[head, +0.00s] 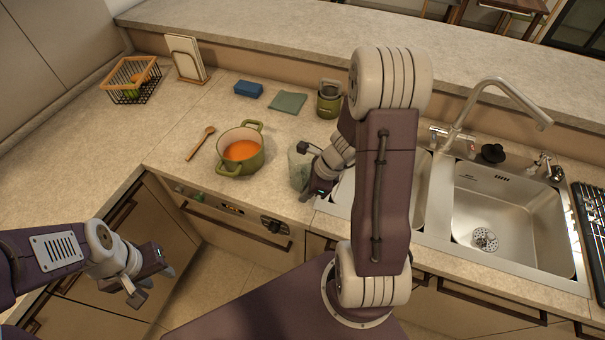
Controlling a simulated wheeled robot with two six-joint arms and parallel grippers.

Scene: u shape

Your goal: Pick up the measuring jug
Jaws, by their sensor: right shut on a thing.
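The measuring jug (299,167) is a clear, greenish vessel on the counter, right of the green pot and left of the sink. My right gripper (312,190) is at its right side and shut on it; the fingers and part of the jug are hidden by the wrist. I cannot tell whether the jug is touching the counter. My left gripper (151,286) hangs in front of the lower cabinets, away from the counter, with its fingers apart and nothing between them.
A green pot (226,168) of orange soup stands left of the jug, with a wooden spoon (200,143) beside it. Behind are a blue sponge (248,89), a green cloth (288,103) and a green canister (329,99). The double sink (460,215) and tap (480,95) are right.

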